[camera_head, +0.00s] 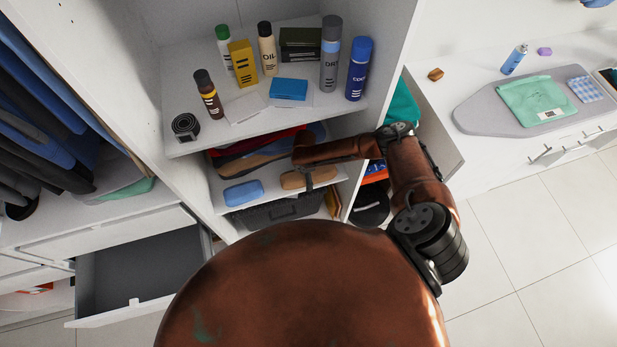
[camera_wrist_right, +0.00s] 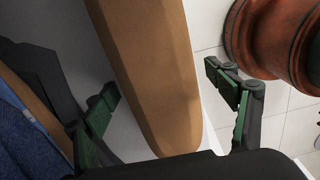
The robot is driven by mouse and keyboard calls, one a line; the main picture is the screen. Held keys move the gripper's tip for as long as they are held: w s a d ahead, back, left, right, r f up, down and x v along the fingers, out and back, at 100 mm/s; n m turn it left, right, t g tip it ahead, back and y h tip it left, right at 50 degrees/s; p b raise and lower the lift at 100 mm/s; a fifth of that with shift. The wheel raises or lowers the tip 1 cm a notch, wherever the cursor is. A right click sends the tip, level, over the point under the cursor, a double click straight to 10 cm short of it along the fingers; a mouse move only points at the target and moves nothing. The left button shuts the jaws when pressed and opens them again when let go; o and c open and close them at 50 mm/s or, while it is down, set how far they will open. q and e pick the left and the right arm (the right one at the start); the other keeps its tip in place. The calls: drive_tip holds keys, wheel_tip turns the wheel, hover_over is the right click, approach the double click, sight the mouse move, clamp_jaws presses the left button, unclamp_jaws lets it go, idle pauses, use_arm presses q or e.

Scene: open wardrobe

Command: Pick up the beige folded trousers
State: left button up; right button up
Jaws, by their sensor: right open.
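Folded clothes lie at the back of the shelf below the bottles in the head view, with a tan-beige folded piece (camera_head: 252,165) among them, most likely the trousers. A smaller tan rounded item (camera_head: 293,181) lies at that shelf's front edge. My left gripper is not in view.
A blue rounded item (camera_head: 243,192) lies left of the tan one. The shelf above (camera_head: 185,145) holds bottles, boxes and a rolled belt. A dark basket (camera_head: 272,212) stands below. An open drawer (camera_head: 135,270) juts out at lower left. Floor (camera_head: 530,230) at right is clear.

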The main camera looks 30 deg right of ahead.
drive_tip(key=c, duration=1.4)
drive_tip(key=shift+r, duration=0.2)
